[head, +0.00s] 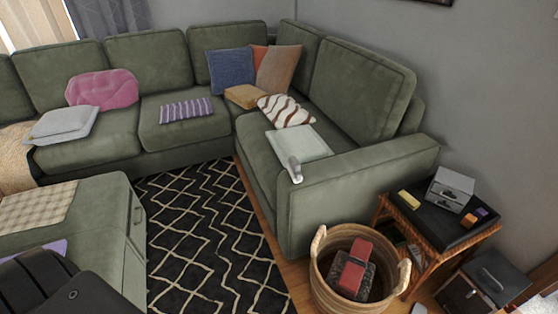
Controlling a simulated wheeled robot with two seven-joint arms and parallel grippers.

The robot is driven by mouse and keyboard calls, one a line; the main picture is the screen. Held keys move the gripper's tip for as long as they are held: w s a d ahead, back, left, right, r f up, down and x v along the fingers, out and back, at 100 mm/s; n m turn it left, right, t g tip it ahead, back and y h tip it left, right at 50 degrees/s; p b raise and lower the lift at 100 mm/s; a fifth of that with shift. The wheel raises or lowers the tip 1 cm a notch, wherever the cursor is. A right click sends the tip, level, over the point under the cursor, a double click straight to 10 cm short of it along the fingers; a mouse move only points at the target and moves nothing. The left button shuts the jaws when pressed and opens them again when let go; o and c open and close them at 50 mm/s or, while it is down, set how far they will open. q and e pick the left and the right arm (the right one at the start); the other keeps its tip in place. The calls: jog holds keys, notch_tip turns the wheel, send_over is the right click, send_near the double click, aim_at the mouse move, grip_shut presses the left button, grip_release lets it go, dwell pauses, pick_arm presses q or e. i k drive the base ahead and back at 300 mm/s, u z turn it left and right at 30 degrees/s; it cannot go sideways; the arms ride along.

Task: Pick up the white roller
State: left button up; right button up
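A small grey-and-white roller (295,168) lies on the right-hand seat of the green sectional, at the front edge of a pale folded cloth (312,143). Its lighter end points toward the front of the seat. It is small in the view and its finer shape is hard to make out. Neither of my grippers shows in the head view, so nothing is seen near the roller.
The sectional's armrest (350,185) rises right of the roller. A wicker basket (335,293) holding red and dark items stands in front. A side table (440,232) carries a grey box (450,188). The patterned rug (205,235) is clear.

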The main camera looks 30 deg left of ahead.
aim_at(294, 166)
jog(key=u, duration=0.8)
jog(key=i, duration=0.8)
jog(key=u, duration=0.85)
